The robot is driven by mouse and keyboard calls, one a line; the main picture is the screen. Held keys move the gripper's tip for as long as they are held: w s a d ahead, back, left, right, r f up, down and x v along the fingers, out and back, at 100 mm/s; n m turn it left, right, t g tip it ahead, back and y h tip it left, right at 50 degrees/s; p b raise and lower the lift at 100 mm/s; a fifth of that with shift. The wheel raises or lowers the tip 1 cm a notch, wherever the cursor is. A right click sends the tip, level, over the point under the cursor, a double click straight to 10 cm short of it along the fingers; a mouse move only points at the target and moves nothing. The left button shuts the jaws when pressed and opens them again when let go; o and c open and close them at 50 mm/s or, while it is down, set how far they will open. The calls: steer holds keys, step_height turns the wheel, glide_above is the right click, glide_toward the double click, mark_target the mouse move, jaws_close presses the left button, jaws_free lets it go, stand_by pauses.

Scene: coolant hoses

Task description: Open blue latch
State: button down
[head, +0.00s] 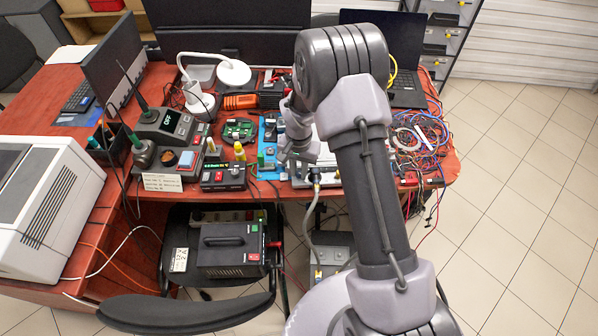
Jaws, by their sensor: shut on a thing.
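My gripper (300,166) is at the front edge of the cluttered red table, close above the upper end of a grey hose (311,215). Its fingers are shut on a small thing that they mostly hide. I cannot make out the blue latch with certainty. The hose has a metal connector (316,178) at its top, just below and right of the fingers. It hangs down to a grey box (331,262) under the table. My arm covers the area right of the gripper.
A blue mat (268,133) and a black box with a lit display (222,177) lie left of the gripper. A soldering station (167,122) stands further left. Tangled cables (420,132) lie right of my arm. A chair (185,312) with a black power unit (230,247) stands in front.

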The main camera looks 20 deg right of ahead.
mark_target(299, 173)
steer(key=shift+m+b, duration=0.3)
steer(key=shift+m, duration=0.6)
steer(key=c, duration=1.6)
jaws_free()
step_height(299, 173, up, 18)
steer(key=p, duration=0.5)
steer(key=shift+f, duration=0.25)
